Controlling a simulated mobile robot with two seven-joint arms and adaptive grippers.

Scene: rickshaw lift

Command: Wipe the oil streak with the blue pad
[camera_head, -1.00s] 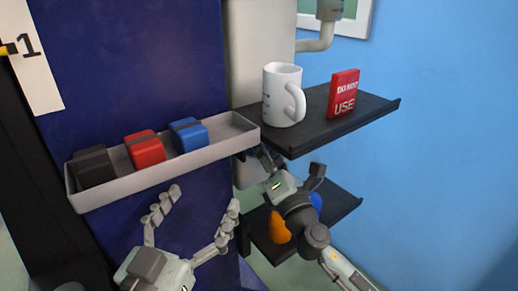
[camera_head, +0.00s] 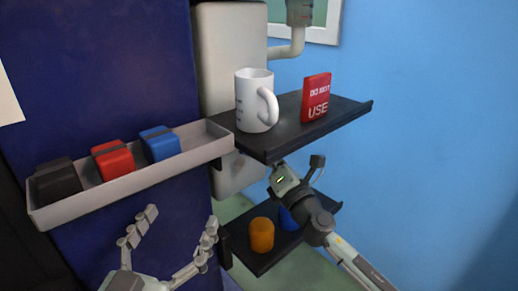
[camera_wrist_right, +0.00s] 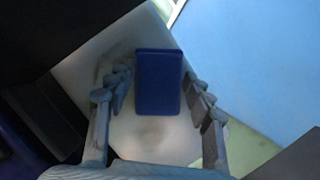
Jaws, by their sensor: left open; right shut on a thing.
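My right gripper (camera_wrist_right: 158,98) is shut on a blue pad (camera_wrist_right: 158,75), held between its fingers in the right wrist view. Behind the pad is a pale white panel (camera_wrist_right: 85,75) with a faint brownish smudge (camera_wrist_right: 150,129) just below the pad; whether pad and panel touch I cannot tell. My left gripper (camera_head: 172,232) is open and empty below the grey tray (camera_head: 135,182).
The tray holds black (camera_head: 58,181), red (camera_head: 113,159) and blue (camera_head: 160,144) blocks. The upper shelf (camera_head: 345,108) carries a white mug (camera_head: 252,102) and a red sign (camera_head: 316,97). The lower shelf (camera_head: 262,262) holds an orange cylinder (camera_head: 262,235) and a blue object (camera_head: 288,218).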

